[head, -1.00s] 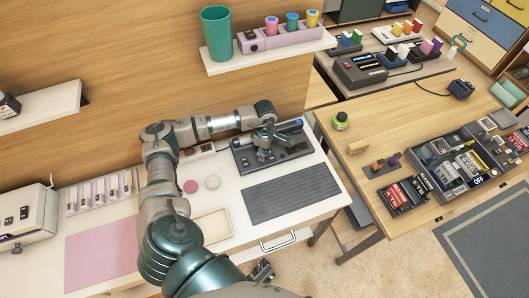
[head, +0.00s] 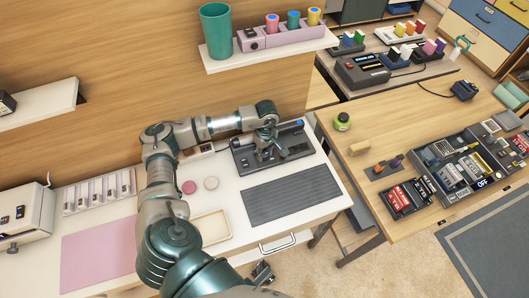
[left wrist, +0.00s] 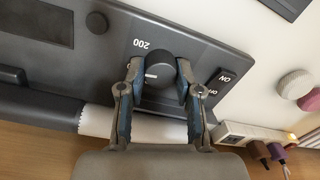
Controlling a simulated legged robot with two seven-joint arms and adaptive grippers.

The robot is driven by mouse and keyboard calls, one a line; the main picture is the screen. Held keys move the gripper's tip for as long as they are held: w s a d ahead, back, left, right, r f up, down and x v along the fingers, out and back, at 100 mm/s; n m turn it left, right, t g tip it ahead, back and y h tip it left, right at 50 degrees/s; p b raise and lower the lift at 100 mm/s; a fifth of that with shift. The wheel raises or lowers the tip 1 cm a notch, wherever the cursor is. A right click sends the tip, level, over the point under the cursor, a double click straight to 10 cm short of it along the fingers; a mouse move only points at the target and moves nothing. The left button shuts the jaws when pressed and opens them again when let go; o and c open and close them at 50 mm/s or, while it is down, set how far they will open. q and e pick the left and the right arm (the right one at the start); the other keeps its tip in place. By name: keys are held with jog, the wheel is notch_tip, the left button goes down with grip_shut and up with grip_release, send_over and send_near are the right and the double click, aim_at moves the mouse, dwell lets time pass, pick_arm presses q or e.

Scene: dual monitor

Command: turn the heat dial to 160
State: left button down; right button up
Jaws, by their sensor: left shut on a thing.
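The heat dial (left wrist: 160,68) is a round black knob on a dark panel (left wrist: 75,62), with a printed 200 beside its upper left in the left wrist view. My left gripper (left wrist: 157,80) is shut on the dial, one finger on each side. Other scale marks are mostly hidden, so the setting cannot be read. In the head view the dark device (head: 296,138) stands at the back of the white table, with my left gripper (head: 270,150) over it. What looks like my right gripper (head: 262,273) hangs low beyond the table's front edge; its jaws are unclear.
An ON/OFF switch (left wrist: 221,83) sits close to the right finger. A white roll (left wrist: 135,127) lies along the device. A ribbed dark mat (head: 292,196) lies in front, and a shelf (head: 270,53) with a green cup (head: 216,30) is above.

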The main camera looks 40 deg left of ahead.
aim_at(266, 152)
pick_arm(q)
jog(key=shift+w+r, duration=0.15)
jog(key=c, duration=0.8)
grip_release()
jog(key=r, duration=1.1)
jog(key=shift+w+r, duration=0.3)
jog(key=shift+r, duration=0.05)
